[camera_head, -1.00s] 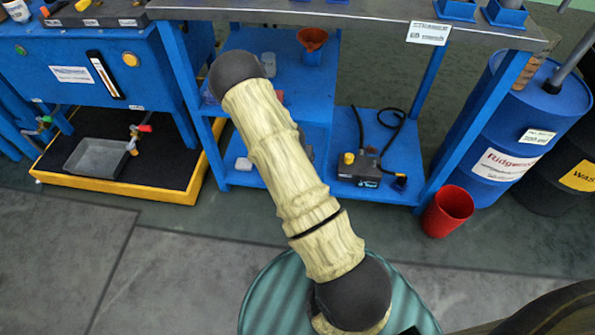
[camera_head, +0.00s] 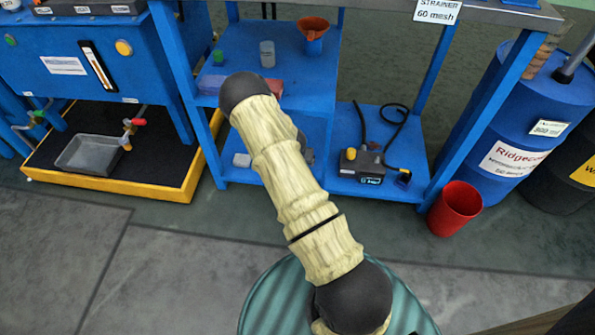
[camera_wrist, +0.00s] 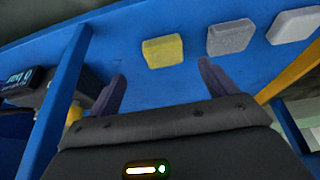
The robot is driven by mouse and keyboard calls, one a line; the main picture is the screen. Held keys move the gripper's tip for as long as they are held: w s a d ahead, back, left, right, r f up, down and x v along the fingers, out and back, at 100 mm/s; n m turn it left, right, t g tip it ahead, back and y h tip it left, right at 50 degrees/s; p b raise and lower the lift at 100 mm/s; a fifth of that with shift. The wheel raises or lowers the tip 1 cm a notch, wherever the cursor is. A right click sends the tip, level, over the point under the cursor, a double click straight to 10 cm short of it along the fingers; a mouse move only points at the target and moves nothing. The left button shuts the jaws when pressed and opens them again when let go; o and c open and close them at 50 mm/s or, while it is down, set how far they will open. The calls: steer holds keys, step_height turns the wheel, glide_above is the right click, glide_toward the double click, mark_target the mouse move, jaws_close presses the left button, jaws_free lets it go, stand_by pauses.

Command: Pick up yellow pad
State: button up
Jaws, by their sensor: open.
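The yellow pad (camera_wrist: 163,51) lies flat on a blue shelf in the wrist view. It is a small rounded block, the leftmost of a row of pads. My gripper (camera_wrist: 160,82) shows there with its two dark fingers spread apart and nothing between them. The yellow pad appears beyond the fingertips, roughly between them and a little nearer the right finger, with no visible contact. In the head view my arm hides part of the lower shelf, and I cannot make out the yellow pad or my gripper there.
A grey pad (camera_wrist: 230,37) and a whitish pad (camera_wrist: 294,26) lie right of the yellow one. A blue post (camera_wrist: 55,100) stands at left, beside a dark device with a lit display (camera_head: 362,167). A red bin (camera_head: 455,208) stands on the floor at right.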

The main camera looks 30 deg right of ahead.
steer(key=shift+x, duration=0.9)
steer(key=b+x, duration=0.2)
steer(key=w+b+x, duration=0.1)
steer(key=b+x, duration=0.1)
steer(key=x, duration=0.1)
steer(key=shift+b, duration=0.35)
steer(key=c, duration=1.1)
steer(key=shift+o, duration=0.2)
steer(key=shift+r, duration=0.1)
